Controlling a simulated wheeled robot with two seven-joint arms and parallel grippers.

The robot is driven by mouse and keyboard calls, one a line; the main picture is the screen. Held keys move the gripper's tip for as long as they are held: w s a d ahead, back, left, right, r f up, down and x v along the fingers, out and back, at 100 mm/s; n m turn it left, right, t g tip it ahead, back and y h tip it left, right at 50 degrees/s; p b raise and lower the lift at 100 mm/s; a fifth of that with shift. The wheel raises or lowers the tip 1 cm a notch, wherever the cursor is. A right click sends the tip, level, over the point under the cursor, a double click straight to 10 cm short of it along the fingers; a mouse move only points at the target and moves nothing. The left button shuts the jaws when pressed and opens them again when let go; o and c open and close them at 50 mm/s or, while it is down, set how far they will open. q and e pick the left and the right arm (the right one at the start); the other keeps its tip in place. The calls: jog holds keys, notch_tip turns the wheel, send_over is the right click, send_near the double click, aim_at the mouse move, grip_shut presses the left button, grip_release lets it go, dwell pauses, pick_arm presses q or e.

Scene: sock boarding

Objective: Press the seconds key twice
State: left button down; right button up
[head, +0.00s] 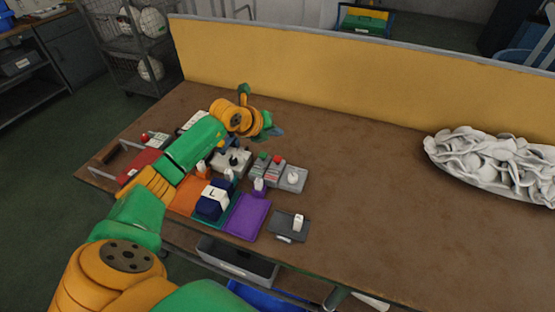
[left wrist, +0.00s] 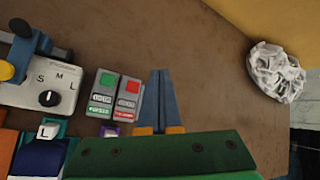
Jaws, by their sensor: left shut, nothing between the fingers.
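Two small grey key boxes stand side by side on the brown table. One has a green key (head: 263,156), also in the left wrist view (left wrist: 108,82). The other has a red key (head: 277,159), also in the left wrist view (left wrist: 128,87). Their labels are too small to read surely, so I cannot tell which is the seconds key. My left gripper (head: 276,132) is shut and empty, behind the boxes in the head view. In the left wrist view its blue-grey fingers (left wrist: 161,75) show just right of the red-key box. My right gripper is not in view.
A dial box marked S, M, L (left wrist: 48,98) stands left of the keys. Orange, teal and purple mats (head: 246,217) lie in front, with a navy item labelled L (head: 212,201). A white sock heap (head: 490,165) lies right. A yellow panel (head: 350,80) bounds the back; mid-table is clear.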

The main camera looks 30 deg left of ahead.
pick_arm(q)
notch_tip(320, 180, down, 8)
jog(key=b, duration=0.6)
dwell(1.6)
jog(key=shift+f+b, duration=0.3)
jog(key=shift+f, duration=0.1)
jog(key=shift+f+b, duration=0.6)
jog(key=shift+f, duration=0.1)
dwell(0.6)
jog(key=shift+r, duration=0.1)
jog(key=shift+r+p, duration=1)
jog(key=shift+r, duration=0.05)
notch_tip(320, 180, up, 5)
jog(key=p, duration=0.4)
